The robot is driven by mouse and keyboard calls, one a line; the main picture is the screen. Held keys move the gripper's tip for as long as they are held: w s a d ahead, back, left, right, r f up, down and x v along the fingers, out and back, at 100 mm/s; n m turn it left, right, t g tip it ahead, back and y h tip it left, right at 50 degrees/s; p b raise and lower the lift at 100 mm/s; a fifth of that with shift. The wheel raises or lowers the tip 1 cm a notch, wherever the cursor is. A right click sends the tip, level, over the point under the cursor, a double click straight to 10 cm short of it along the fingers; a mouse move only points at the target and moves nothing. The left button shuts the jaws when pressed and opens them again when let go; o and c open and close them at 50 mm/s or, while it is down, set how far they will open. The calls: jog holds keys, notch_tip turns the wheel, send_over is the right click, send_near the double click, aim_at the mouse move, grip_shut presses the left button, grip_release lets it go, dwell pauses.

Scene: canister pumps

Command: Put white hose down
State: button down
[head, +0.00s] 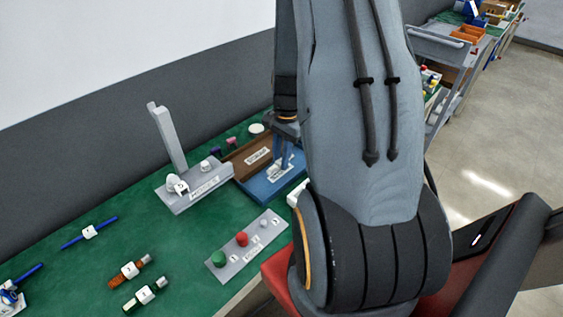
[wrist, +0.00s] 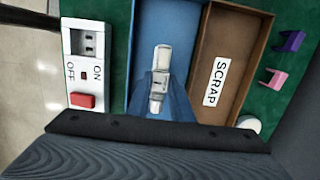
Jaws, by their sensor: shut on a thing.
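The white hose (wrist: 162,58) is a short pale piece with a label on it. In the wrist view it is over the blue tray (wrist: 190,20), between my fingertips. My gripper (wrist: 159,88) is shut on it. In the head view my gripper (head: 284,163) points down over the blue tray (head: 262,197), left of my arm. The hose is too small there to tell from the tray's white label. I cannot tell whether the hose touches the tray floor.
A brown SCRAP tray (wrist: 239,60) adjoins the blue tray. A switch box (wrist: 84,60) with a red button stands on its other side. A grey stand (head: 196,190), a plate with coloured knobs (head: 230,262) and several hoses (head: 133,270) occupy the green table (head: 120,205).

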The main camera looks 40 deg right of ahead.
jog(key=shift+f, duration=1.1)
jog(key=shift+f, duration=0.15)
jog(key=c, duration=1.6)
grip_release()
notch_tip(320, 180, up, 12)
jog(key=d+b, duration=0.2)
jog(key=b, duration=0.1)
jog(key=s+a+r+n, duration=0.1)
jog(key=s+a+n, duration=0.1)
jog(key=a+n, duration=0.3)
jog(key=s+a+r+n+t+h, duration=0.1)
jog(key=s+a+n, duration=0.1)
jog(key=a+n, duration=0.4)
jog(key=s+a+r+n, duration=0.2)
jog(key=a+n, duration=0.3)
jog(key=a, duration=0.7)
jog(key=shift+s+a, duration=0.2)
